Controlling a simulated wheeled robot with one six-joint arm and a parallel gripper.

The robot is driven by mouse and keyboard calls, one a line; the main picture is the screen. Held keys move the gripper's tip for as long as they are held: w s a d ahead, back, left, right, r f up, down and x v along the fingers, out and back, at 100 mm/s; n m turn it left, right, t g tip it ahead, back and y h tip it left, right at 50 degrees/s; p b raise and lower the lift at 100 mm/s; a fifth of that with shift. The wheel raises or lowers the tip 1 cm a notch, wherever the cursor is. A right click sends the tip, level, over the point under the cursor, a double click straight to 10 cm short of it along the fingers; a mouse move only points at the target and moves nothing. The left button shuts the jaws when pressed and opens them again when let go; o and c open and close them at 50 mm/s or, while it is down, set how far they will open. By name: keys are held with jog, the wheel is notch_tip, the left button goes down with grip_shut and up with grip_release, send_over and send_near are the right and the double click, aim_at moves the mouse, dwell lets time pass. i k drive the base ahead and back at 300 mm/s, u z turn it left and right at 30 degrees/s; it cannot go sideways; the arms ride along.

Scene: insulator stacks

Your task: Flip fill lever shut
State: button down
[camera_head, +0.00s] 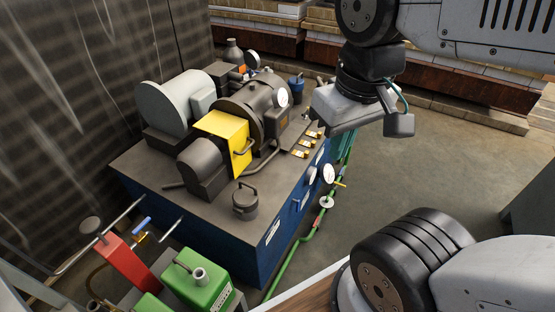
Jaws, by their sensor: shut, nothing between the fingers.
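My gripper (338,117) hangs at the upper middle, at the end of my arm, above and to the right of the blue machine cabinet (225,225). It is shut and empty; its fingertips are hard to make out. No label marks the fill lever, so I cannot tell which handle it is. A blue-handled lever (141,225) stands tilted beside the red box at lower left. A small yellow handle (341,184) sticks out by the green pipe on the cabinet's right side. Several small yellow-tipped levers (302,153) lie in a row on the cabinet top. My gripper touches none of them visibly.
A yellow guard (224,132), a grey motor (172,103) and a dark pump crowd the cabinet top. Round gauges (328,173) and a green pipe (305,240) line its right side. A red box (125,263) and green can (200,285) stand lower left. Floor at right is clear.

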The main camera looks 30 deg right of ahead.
aim_at(135, 232)
jog(key=z, duration=0.55)
jog(key=k, duration=0.6)
jog(key=u, duration=0.7)
jog(key=i, duration=1)
jog(key=u, duration=0.2)
jog(key=k, duration=0.5)
jog(key=u, duration=0.4)
